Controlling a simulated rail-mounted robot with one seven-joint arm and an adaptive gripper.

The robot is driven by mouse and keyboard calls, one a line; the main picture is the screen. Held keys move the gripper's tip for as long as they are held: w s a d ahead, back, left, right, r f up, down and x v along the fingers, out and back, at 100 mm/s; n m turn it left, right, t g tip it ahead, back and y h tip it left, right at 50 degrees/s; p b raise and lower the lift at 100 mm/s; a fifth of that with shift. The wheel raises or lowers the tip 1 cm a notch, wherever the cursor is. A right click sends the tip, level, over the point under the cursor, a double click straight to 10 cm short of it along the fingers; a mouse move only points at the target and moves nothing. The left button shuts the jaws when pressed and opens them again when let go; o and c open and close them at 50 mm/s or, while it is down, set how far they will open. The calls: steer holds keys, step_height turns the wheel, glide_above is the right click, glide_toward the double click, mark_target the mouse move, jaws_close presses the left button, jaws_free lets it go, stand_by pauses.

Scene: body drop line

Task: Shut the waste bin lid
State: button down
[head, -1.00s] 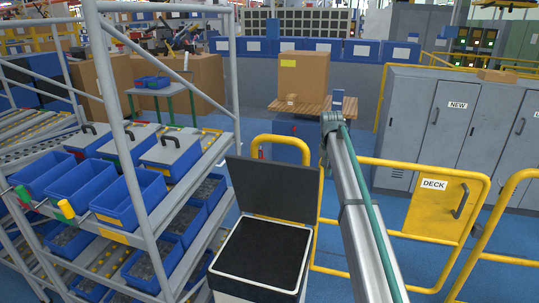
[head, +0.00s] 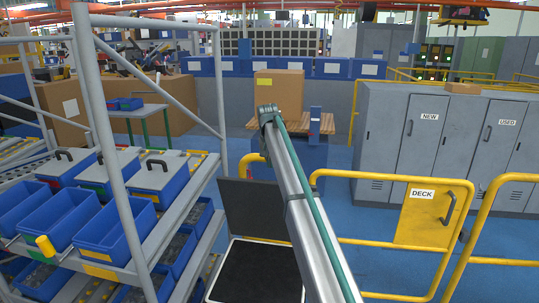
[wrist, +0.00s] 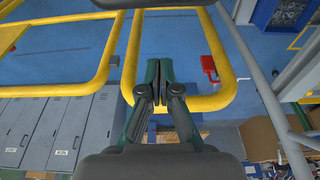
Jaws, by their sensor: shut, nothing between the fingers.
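The waste bin (head: 212,289) stands at the bottom middle of the head view, with a pale rim and a dark interior. Its dark grey lid (head: 250,208) is open and stands upright at the far edge of the bin. My arm crosses in front of the lid's right part and the bin's right side. My gripper (wrist: 158,68) shows in the wrist view with its fingers together and nothing between them. It appears in front of a yellow rail. I cannot make out the gripper in the head view. Neither bin nor lid is recognisable in the wrist view.
A yellow railing with a DECK gate (head: 432,213) runs right of the bin. A rack with blue bins (head: 118,228) stands close on the left. Grey lockers (head: 393,135) and a cardboard box (head: 279,92) on a pallet are behind. Blue floor lies between.

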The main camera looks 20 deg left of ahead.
steer(key=shift+s+d+f+p, duration=0.15)
steer(key=shift+s+f+p, duration=0.25)
steer(key=shift+s+f, duration=0.5)
steer(key=shift+s+d+f+p, duration=0.15)
steer(key=shift+s+f+p, duration=0.25)
steer(key=shift+s+f, duration=0.45)
steer(key=shift+w+f, duration=0.15)
steer(key=shift+w, duration=0.05)
